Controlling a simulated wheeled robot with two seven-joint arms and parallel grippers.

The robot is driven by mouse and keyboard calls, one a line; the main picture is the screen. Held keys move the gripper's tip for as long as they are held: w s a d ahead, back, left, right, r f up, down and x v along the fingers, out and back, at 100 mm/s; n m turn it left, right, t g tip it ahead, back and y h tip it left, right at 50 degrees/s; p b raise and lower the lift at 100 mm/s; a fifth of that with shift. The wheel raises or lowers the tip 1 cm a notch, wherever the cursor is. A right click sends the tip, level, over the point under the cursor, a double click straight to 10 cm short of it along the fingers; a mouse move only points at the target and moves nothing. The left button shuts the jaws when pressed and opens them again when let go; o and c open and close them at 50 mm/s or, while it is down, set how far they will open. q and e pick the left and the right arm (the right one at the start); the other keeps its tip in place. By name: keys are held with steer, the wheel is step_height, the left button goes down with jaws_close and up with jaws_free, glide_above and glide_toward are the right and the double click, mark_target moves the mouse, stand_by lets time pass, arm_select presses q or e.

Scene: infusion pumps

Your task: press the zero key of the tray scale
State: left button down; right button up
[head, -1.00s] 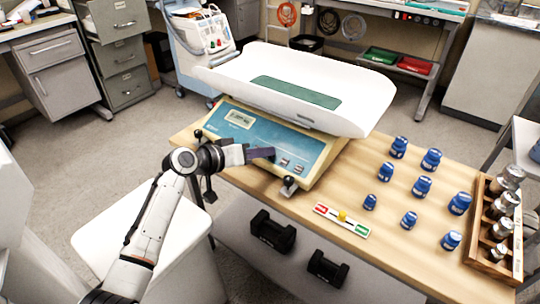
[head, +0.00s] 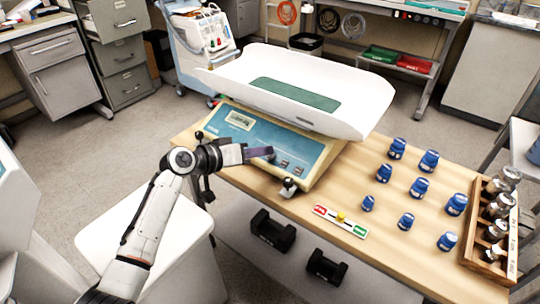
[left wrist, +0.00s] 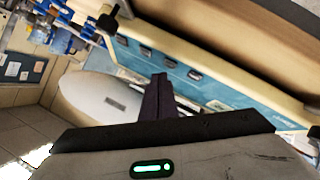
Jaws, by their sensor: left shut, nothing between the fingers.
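The tray scale stands on the wooden table, with a white tray (head: 345,95) above a beige body with a blue front panel (head: 262,133). The panel carries a small display (head: 240,120) and a row of small dark keys (head: 285,164) near its lower right. My left gripper (head: 268,152) is shut and empty, its dark fingertips over the panel just left of the visible keys. In the left wrist view the closed fingers (left wrist: 160,92) point at the blue panel, and several keys (left wrist: 170,62) show around the tips. Contact and key labels cannot be made out. My right gripper is out of view.
Several blue bottles (head: 384,173) stand on the table to the right, beside a wooden rack (head: 488,255) of jars. A red, yellow and green strip (head: 341,221) lies near the front edge. A knob (head: 289,187) sits at the scale's front corner.

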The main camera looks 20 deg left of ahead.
arm_select(q)
steer(key=r+p, duration=0.1)
steer(key=s+r+p, duration=0.1)
steer(key=r, duration=0.1)
steer(key=r+p, duration=0.1)
steer(key=p, duration=0.1)
steer(key=shift+s+a+r, duration=0.2)
steer(key=shift+s+a, duration=0.1)
steer(key=shift+s, duration=0.1)
stand_by(0.4)
